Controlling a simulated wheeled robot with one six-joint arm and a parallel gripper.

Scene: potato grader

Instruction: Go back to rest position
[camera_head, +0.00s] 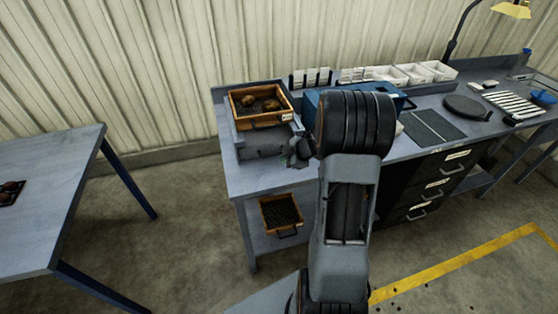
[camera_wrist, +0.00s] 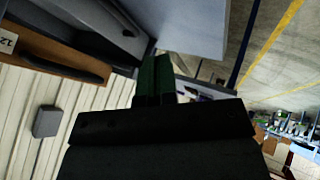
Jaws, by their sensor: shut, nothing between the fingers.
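My gripper (camera_head: 297,152) shows in the head view at the left of my raised arm, in front of the workbench's left part, close to the wooden tray and the grey box under it. In the wrist view its fingers (camera_wrist: 155,78) are together with nothing between them. The wooden tray (camera_head: 287,114) holds several brown potatoes (camera_head: 270,104) and sits on a grey box (camera_head: 262,145) on the bench. In the wrist view the wooden tray (camera_wrist: 45,52) is at the upper left, apart from the fingers. My arm hides part of the bench and of the blue box.
The workbench (camera_head: 233,175) carries a blue box (camera_head: 311,103), white bins (camera_head: 437,70), a dark mat (camera_head: 432,127) and a round dark disc (camera_head: 467,107). Another wooden tray (camera_head: 282,228) is on the lower shelf. A side table (camera_head: 50,190) stands left, with free floor between.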

